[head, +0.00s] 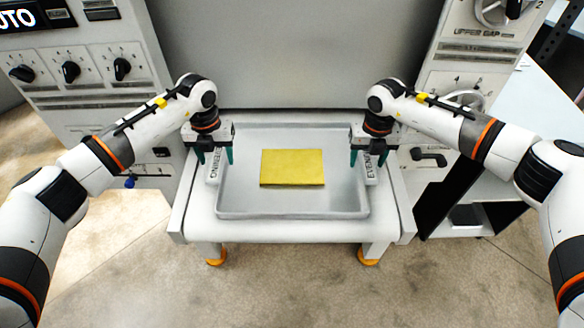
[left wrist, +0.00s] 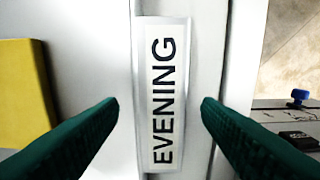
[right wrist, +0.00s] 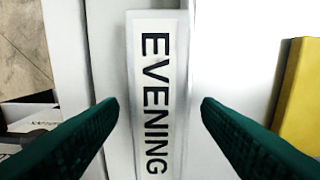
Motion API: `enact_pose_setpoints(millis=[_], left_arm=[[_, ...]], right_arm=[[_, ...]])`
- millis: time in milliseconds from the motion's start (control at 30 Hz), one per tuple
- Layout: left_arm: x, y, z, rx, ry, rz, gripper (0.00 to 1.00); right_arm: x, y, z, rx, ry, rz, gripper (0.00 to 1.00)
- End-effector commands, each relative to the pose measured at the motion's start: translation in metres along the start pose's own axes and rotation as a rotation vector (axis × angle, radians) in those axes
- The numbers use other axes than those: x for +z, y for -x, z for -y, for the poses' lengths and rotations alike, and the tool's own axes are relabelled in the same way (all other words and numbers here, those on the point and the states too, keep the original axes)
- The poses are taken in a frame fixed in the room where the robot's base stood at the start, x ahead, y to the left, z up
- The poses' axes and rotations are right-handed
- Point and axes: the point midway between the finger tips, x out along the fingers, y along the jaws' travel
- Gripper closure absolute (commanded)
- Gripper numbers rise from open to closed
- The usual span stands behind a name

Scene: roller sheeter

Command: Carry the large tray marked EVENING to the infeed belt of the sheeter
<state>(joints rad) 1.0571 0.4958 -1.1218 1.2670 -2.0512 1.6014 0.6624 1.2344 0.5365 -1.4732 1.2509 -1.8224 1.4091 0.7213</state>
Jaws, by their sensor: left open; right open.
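The large grey tray (head: 290,207) lies on the white infeed belt (head: 290,231) in front of the sheeter. A flat yellow block (head: 292,167) rests inside it. EVENING labels mark its left and right sides; they show in the left wrist view (left wrist: 165,95) and the right wrist view (right wrist: 157,95). My left gripper (head: 215,157) is open at the tray's left side, its green fingers on either side of the label. My right gripper (head: 367,158) is open at the right side in the same way. I cannot tell whether the fingers touch the tray.
The sheeter's grey panel (head: 295,50) rises behind the belt. Control panels with knobs stand at left (head: 80,70) and right (head: 480,50). A white-topped table (head: 530,115) is at the right. The floor (head: 290,295) in front is clear.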

Motion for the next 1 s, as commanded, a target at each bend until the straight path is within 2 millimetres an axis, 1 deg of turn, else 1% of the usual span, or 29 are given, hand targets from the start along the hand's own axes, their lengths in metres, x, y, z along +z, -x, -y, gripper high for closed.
enact_pose_setpoints(millis=[300,400,500,667,767,867,1000], left_arm=[[-0.001,0.068,0.0,0.0,-0.001,-0.005,0.41],[0.0,0.085,0.0,-0.001,-0.001,-0.004,0.41],[-0.001,0.098,0.001,-0.001,0.0,-0.003,0.41],[0.0,0.108,0.0,-0.001,0.0,-0.001,0.41],[0.0,0.11,0.0,-0.001,0.0,-0.001,0.41],[0.0,0.11,0.0,-0.001,0.0,-0.001,0.41],[0.0,0.109,0.0,-0.001,0.0,-0.001,0.41]], right_arm=[[0.0,0.0,0.0,0.0,0.0,0.0,0.41],[0.0,0.0,0.0,0.0,0.0,0.0,0.41],[0.0,0.0,0.0,0.0,0.0,0.0,0.41],[0.0,0.003,0.0,-0.001,0.0,-0.001,0.41],[-0.001,0.012,0.0,-0.001,0.0,-0.001,0.41],[-0.001,0.03,0.0,-0.002,0.001,-0.003,0.41],[-0.001,0.061,0.0,-0.001,0.001,-0.004,0.41]])
